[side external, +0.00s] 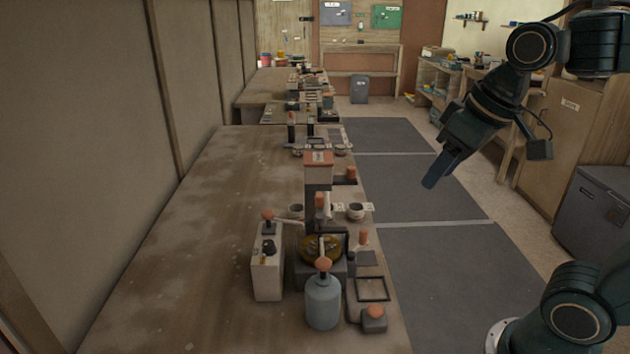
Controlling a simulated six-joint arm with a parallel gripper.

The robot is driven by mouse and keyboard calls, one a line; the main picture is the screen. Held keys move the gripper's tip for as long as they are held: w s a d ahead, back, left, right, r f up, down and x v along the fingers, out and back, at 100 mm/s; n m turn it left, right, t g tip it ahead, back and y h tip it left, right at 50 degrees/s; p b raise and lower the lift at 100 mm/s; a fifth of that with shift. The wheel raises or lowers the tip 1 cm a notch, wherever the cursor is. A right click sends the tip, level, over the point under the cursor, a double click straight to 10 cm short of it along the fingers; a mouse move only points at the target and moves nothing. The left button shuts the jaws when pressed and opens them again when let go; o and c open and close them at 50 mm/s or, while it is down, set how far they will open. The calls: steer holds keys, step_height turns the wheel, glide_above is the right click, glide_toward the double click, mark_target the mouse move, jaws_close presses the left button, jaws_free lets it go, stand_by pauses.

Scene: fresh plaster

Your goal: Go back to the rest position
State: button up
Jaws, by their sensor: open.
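My gripper (440,170) hangs in the air at the right, above the grey floor mats and clear of the bench. Its fingers point down and to the left. From this side they overlap, and nothing is seen held in them. The work bench (190,235) runs down the left, with its objects apart from my gripper.
Near the bench's right edge stand a blue-grey bottle (323,302), a white box (267,270) with an orange-topped knob, a round olive-coloured piece (318,248) and a small dark frame (372,289). Cabinets (562,140) and a grey bin (595,215) stand at the right.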

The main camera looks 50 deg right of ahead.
steer(key=s+a+f, duration=0.1)
steer(key=s+f, duration=0.2)
steer(key=s, duration=0.2)
steer(key=shift+s+f+t, duration=0.15)
steer(key=shift+t, duration=0.25)
steer(key=c, duration=0.9)
steer(key=shift+w, duration=0.45)
jaws_close()
steer(key=w+d+r+m+y, duration=0.15)
steer(key=w+d, duration=0.55)
steer(key=w, duration=0.7)
steer(key=w+d+f+m, duration=0.1)
steer(key=w+d+f, duration=0.1)
steer(key=d, duration=0.6)
steer(key=w+d+f+m+t, duration=0.1)
steer(key=w+d+f+m, duration=0.1)
steer(key=w+d, duration=0.3)
steer(key=d+y, duration=0.1)
steer(key=d, duration=0.2)
steer(key=shift+w+f, duration=0.15)
steer(key=shift+f, duration=0.1)
